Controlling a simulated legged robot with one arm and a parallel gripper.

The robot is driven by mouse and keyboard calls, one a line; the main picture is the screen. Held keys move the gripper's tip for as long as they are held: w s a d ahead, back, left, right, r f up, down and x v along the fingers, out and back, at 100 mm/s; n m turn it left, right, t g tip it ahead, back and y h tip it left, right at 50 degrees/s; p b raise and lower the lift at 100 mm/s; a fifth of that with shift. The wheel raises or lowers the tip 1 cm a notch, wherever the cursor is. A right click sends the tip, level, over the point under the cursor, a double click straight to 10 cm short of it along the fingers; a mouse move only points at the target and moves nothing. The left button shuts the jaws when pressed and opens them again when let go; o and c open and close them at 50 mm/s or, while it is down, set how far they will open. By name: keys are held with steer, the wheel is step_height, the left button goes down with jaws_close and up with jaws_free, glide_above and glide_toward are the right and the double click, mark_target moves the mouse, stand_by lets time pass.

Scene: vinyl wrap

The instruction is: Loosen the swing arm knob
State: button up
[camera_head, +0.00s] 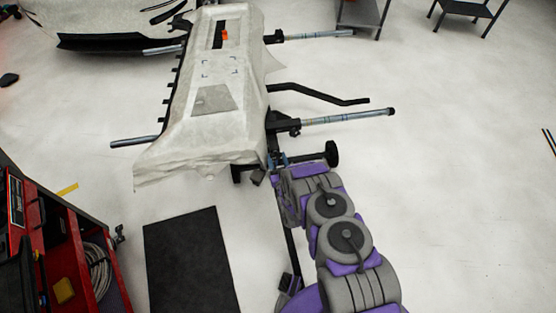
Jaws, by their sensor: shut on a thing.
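A stand holds a car panel draped in pale wrap (215,85). A swing arm with a blue-grey padded end (345,117) sticks out to the right from its near end. My arm reaches up from the bottom right. My gripper (275,162) is at the stand's dark joint, below the base of that swing arm. It is shut on a small part there, at the place of the swing arm knob. The knob itself is hidden or too small to make out.
A black disc (332,153), perhaps a wheel, stands just right of my gripper. A bent black bar (320,94) juts out above the near swing arm. A red tool cart (60,250) and a black mat (190,262) are at lower left.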

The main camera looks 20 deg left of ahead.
steer(key=shift+d, duration=0.1)
steer(key=shift+c, duration=0.8)
steer(key=shift+n+p, duration=0.3)
steer(key=n+p, duration=0.2)
steer(key=n, duration=0.1)
steer(key=shift+s, duration=0.1)
steer(key=shift+n+p, duration=0.75)
steer(key=shift+n, duration=1.15)
steer(key=o, duration=1)
steer(key=shift+a+f, duration=0.1)
steer(key=shift+a, duration=0.1)
